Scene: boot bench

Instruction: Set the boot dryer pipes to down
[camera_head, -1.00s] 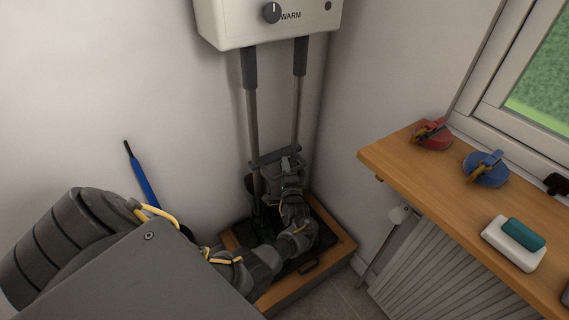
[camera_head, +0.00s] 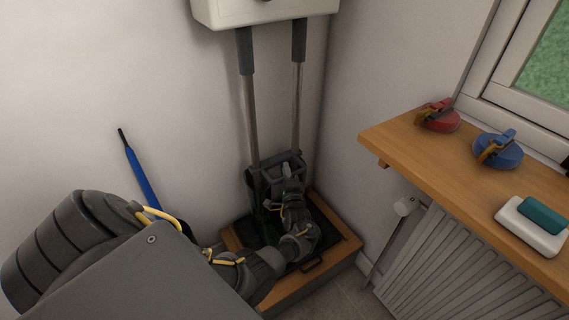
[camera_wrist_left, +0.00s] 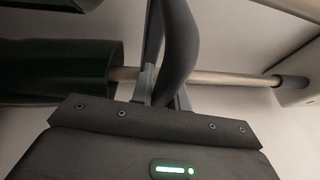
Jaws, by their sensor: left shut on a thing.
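The boot dryer's white box (camera_head: 265,10) is on the wall at the top. Its left pipe (camera_head: 251,110) and right pipe (camera_head: 297,100) run straight down from dark sleeves. My left gripper (camera_head: 285,170) is at their lower ends. In the left wrist view my left gripper (camera_wrist_left: 165,85) has its fingers closed around a dark curved bar (camera_wrist_left: 181,45). A light pipe (camera_wrist_left: 230,80) passes behind the fingers there and meets a dark green boot-like tube (camera_wrist_left: 55,72). The pipes' ends are hidden by gripper and tube. My right gripper is out of view.
A wooden-edged tray (camera_head: 345,245) is on the floor under the pipes. A wooden shelf (camera_head: 415,150) at right holds a red object (camera_head: 440,122), a blue one (camera_head: 500,152) and a soap dish (camera_head: 525,232), above a radiator (camera_head: 440,265). A blue-handled tool (camera_head: 140,178) is against the left wall.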

